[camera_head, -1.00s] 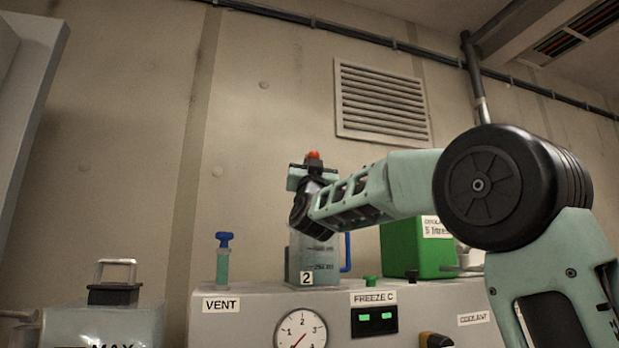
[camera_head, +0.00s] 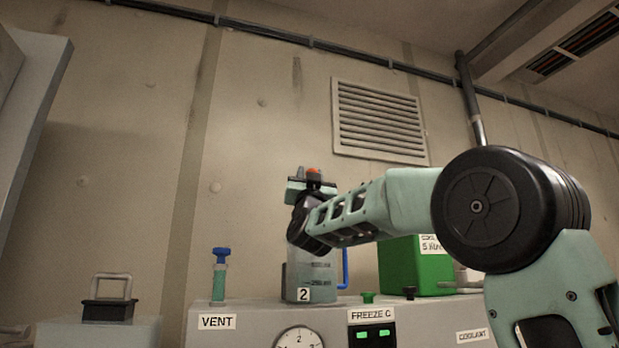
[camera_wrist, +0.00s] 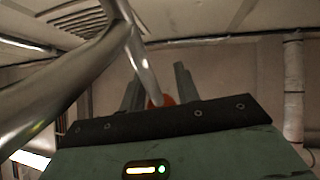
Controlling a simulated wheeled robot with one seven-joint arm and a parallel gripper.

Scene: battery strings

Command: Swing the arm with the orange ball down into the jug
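The jug (camera_head: 297,284) is clear and grey, marked 2, with a blue handle (camera_head: 345,268) on its right. It stands upright on the grey machine top. The orange ball (camera_head: 313,174) shows small above it, at my gripper (camera_head: 311,184). My arm and wrist hide the jug's upper part and any arm bearing the ball in the head view. In the wrist view, the ball (camera_wrist: 168,100) shows between the two dark fingers of my gripper (camera_wrist: 160,92), which stand apart. A metal rod (camera_wrist: 140,62) slants down in front of it. Whether the fingers clamp anything is unclear.
The grey machine (camera_head: 262,316) carries a blue-topped vent valve (camera_head: 221,256), a dial (camera_head: 299,340) and a FREEZE C panel (camera_head: 373,331). A green container (camera_head: 402,268) stands right of the jug. A thick metal pipe (camera_wrist: 65,78) crosses the wrist view's left side.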

